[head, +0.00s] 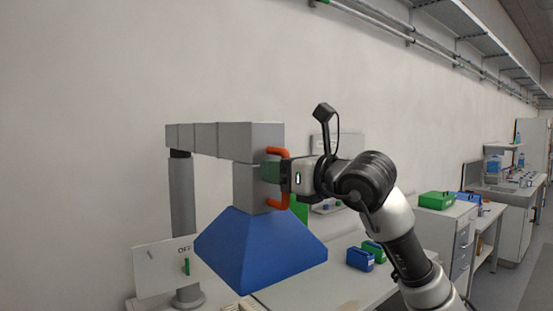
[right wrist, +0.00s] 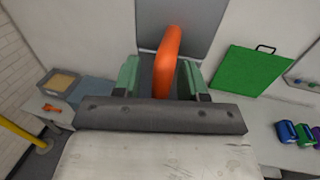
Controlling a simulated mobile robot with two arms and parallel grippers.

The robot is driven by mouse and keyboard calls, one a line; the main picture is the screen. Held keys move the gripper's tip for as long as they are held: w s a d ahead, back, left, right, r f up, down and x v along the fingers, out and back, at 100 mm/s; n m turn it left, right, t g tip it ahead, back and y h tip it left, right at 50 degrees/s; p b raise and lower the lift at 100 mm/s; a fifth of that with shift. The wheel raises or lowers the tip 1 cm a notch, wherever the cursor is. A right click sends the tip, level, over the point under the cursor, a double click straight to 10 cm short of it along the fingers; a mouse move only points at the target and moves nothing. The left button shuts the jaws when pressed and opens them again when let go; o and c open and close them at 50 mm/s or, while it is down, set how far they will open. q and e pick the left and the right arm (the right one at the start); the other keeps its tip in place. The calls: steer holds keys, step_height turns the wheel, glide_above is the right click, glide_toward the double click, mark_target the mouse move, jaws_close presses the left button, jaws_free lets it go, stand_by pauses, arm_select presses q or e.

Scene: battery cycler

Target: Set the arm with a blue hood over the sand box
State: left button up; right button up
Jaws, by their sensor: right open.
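The grey extraction arm (head: 215,140) stands on a post, and its blue hood (head: 258,250) hangs at the end, opening downward. An orange handle (head: 279,203) is on the hood's neck. My right gripper (head: 271,172) is at this handle; in the right wrist view the orange handle (right wrist: 168,55) lies between its green fingers (right wrist: 165,78), which are open around it. A grey box with tan sand (right wrist: 62,82) stands on the bench at left in the right wrist view. In the head view I cannot clearly make out the sand box. My left gripper is not in view.
A panel marked OFF (head: 160,272) with a green switch stands by the post. Blue and green battery packs (head: 360,259) sit on the bench right of the hood. A green case (right wrist: 248,80) stands behind. A small orange object (right wrist: 52,107) lies beside the sand box.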

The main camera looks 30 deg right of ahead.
steer(key=shift+w, duration=0.3)
steer(key=shift+c, duration=0.2)
jaws_close()
steer(key=shift+a, duration=0.1)
